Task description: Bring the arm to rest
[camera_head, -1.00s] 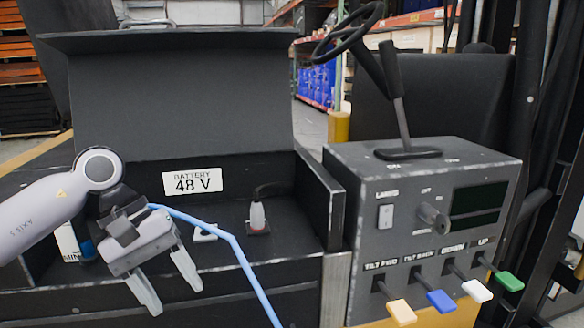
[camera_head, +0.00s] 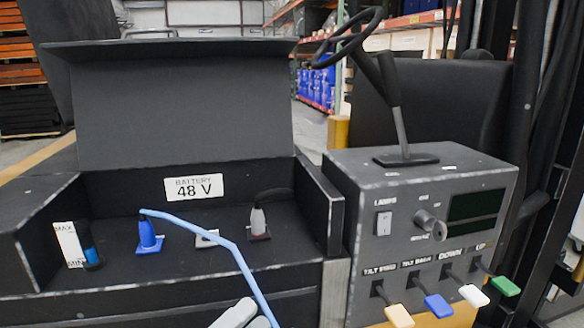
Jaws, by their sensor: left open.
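My left gripper (camera_head: 247,317) shows only in part at the bottom edge, low and a little left of centre. The rest of the left arm is out of the picture. My right gripper is not in view.
The open battery box (camera_head: 185,274) holds a blue plug-like part (camera_head: 149,237), a grey plug-like part (camera_head: 258,222) and a MAX/MIN level gauge (camera_head: 72,245). A control console (camera_head: 345,175) with coloured levers (camera_head: 438,304) stands at the right.

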